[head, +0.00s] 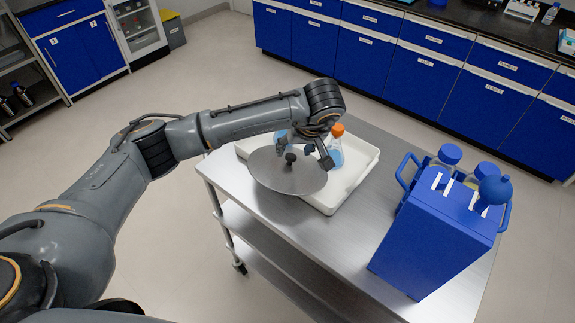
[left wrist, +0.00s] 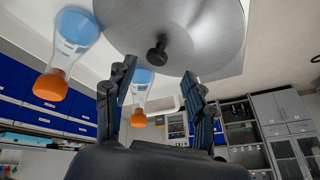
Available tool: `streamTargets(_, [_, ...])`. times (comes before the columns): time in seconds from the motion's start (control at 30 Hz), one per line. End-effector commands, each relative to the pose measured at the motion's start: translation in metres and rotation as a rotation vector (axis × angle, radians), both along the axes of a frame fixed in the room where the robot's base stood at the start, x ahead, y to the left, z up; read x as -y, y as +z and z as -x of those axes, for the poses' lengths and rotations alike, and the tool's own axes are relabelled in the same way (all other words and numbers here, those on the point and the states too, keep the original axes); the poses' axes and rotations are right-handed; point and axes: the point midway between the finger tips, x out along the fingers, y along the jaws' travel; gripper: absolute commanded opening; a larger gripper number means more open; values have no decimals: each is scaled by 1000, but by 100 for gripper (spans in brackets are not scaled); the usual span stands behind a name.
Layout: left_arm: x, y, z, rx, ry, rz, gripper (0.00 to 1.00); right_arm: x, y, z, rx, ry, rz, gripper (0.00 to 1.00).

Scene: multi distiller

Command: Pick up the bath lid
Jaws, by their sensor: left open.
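The bath lid (head: 270,178) is a round grey metal disc with a black knob in its middle. It lies at the left end of the steel cart, overlapping the white tray. The lid (left wrist: 190,30) fills the top of the left wrist view, and its knob (left wrist: 157,54) shows between the fingertips. My left gripper (head: 304,152) is over the lid close to the knob, its fingers apart on either side. In the left wrist view the gripper (left wrist: 158,70) is open and empty. I cannot tell whether a finger touches the knob. My right gripper is not in view.
A white tray (head: 355,172) holds flasks with blue contents and orange caps, one flask (head: 337,152) just beside my left gripper. A blue rack (head: 435,235) with bottles stands on the right of the cart (head: 345,240). The cart's middle is clear. Blue cabinets line the back.

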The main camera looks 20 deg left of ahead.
Motion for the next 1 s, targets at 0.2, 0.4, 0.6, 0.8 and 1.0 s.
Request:
streamTargets(0.2, [-5, -23, -4, -6, 2, 1, 55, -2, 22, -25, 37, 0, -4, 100])
streamTargets(0.4, [-12, -46, -11, -1, 1, 1, 55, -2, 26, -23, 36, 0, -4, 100])
streamTargets(0.6, [-13, -49, -12, 0, 1, 0, 55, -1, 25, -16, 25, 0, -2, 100])
streamTargets(0.8, [-13, -49, -12, 0, 1, 0, 26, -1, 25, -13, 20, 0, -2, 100])
streamTargets(1.0, [-13, -49, -12, 0, 1, 0, 0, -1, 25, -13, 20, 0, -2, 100])
